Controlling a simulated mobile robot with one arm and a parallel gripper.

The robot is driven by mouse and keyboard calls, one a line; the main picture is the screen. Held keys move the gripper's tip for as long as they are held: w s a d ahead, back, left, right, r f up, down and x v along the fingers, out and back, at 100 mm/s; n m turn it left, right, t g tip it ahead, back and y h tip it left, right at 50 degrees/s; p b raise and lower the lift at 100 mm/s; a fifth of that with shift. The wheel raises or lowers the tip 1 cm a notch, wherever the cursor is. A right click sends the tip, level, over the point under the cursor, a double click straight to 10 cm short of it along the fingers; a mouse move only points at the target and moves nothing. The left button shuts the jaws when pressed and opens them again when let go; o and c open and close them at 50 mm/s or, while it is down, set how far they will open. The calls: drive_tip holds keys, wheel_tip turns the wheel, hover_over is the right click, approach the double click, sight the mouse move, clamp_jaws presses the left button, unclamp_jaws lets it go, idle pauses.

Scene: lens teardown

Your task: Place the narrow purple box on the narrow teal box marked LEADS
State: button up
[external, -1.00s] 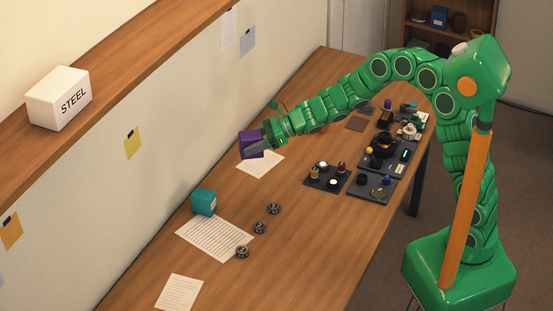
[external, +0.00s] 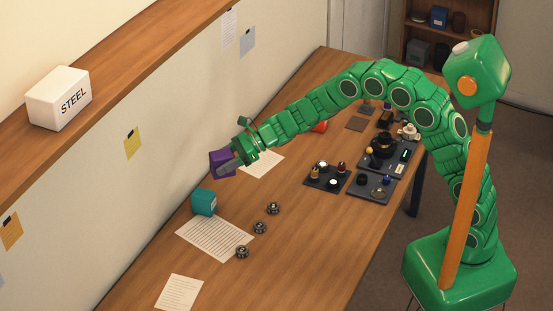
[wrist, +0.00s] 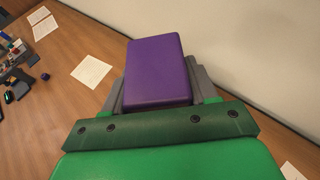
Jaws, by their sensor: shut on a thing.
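The narrow purple box (external: 220,162) is held by my gripper (external: 228,168), which is shut on it above the table near the wall. In the wrist view the purple box (wrist: 158,72) sits between the grey fingers and appears clear of the table. The narrow teal box (external: 204,202) stands on the table close to the wall, at the corner of a printed sheet. It is below and a little left of my gripper in the external view. Its LEADS marking is too small to read. The teal box does not show in the wrist view.
Printed sheets (external: 215,238) lie on the wooden table (external: 300,245). Several small dark round parts (external: 260,228) lie right of the teal box. Dark trays with lens parts (external: 327,177) are further right. The wall (external: 170,130) runs close along the table's left side.

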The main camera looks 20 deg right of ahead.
drive_tip(key=shift+w+a+f, duration=0.8)
drive_tip(key=shift+a+f, duration=0.15)
drive_tip(key=shift+f, duration=0.2)
drive_tip(key=shift+w+a+f, duration=0.8)
drive_tip(key=shift+a+f, duration=0.2)
drive_tip(key=shift+f, duration=0.2)
drive_tip(key=shift+w+a+f, duration=0.8)
drive_tip(key=shift+a+f, duration=0.15)
drive_tip(key=shift+f, duration=1.65)
drive_tip(key=shift+f, duration=0.2)
drive_tip(key=o, duration=1.1)
drive_tip(key=shift+r, duration=0.15)
drive_tip(key=shift+d+r, duration=0.15)
drive_tip(key=shift+d, duration=0.1)
drive_tip(key=v, duration=1.1)
drive_tip(key=shift+d, duration=0.25)
